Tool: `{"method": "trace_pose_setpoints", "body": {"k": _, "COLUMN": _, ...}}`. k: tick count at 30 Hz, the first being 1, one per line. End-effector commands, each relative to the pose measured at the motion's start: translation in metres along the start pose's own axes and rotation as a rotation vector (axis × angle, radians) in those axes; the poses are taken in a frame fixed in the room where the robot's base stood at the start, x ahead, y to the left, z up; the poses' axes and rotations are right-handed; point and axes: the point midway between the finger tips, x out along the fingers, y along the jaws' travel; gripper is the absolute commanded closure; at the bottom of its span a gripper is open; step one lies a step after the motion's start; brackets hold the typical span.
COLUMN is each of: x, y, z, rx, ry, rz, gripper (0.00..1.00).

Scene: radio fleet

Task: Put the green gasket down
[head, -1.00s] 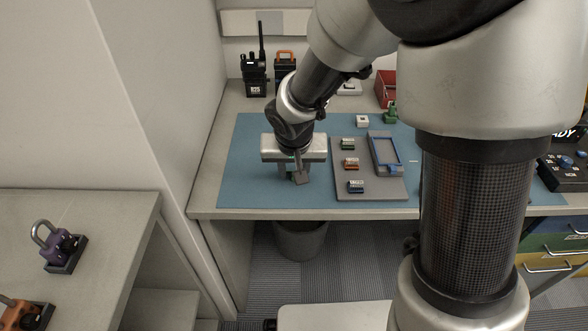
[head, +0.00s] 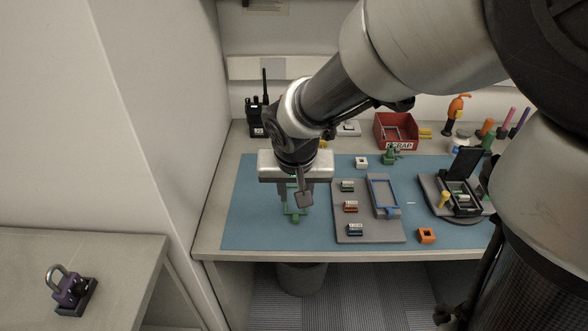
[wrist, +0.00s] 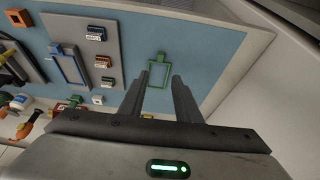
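The green gasket (head: 295,217) is a thin rectangular frame with a small tab. It appears to lie flat on the blue mat (head: 250,215), left of the grey plate. In the wrist view the gasket (wrist: 158,88) shows just past my fingertips. My gripper (head: 295,203) points down above it, partly hiding it in the head view. In the wrist view the two fingers of my gripper (wrist: 161,76) stand apart, with a visible gap to the gasket on the right side. Any contact on the left side is unclear.
The grey plate (head: 368,236) holds a blue frame (head: 383,195) and several small labelled blocks. An orange block (head: 426,236) sits near the front edge. A red bin (head: 395,130) and a black radio (head: 257,117) stand behind. The mat left of my gripper is clear.

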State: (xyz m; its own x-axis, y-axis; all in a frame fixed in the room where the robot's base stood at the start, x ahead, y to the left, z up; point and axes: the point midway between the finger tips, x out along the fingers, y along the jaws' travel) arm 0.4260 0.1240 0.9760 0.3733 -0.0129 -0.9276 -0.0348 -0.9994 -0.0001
Motion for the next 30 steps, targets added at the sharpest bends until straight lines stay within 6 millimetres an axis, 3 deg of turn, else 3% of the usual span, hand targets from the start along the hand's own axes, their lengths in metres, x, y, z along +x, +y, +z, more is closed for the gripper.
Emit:
{"method": "trace_pose_setpoints", "body": {"k": 5, "x": -0.02, "y": 0.008, "z": -0.001, "rx": 0.003, "ry": 0.008, "rz": 0.004, "gripper": 0.7}}
{"method": "trace_pose_setpoints", "body": {"k": 9, "x": -0.061, "y": 0.045, "z": 0.004, "rx": 0.012, "ry": 0.036, "rz": 0.02, "gripper": 0.7}}
{"method": "trace_pose_setpoints", "body": {"k": 15, "x": -0.132, "y": 0.106, "z": 0.042, "rx": 0.011, "ry": 0.074, "rz": 0.023, "gripper": 0.7}}
{"method": "trace_pose_setpoints", "body": {"k": 18, "x": -0.155, "y": 0.12, "z": 0.065, "rx": -0.002, "ry": 0.09, "rz": 0.01, "gripper": 0.7}}
{"method": "trace_pose_setpoints", "body": {"k": 24, "x": -0.174, "y": 0.13, "z": 0.091, "rx": -0.027, "ry": 0.108, "rz": -0.013, "gripper": 0.7}}
{"method": "trace_pose_setpoints", "body": {"k": 30, "x": -0.174, "y": 0.13, "z": 0.094, "rx": -0.032, "ry": 0.108, "rz": -0.015, "gripper": 0.7}}
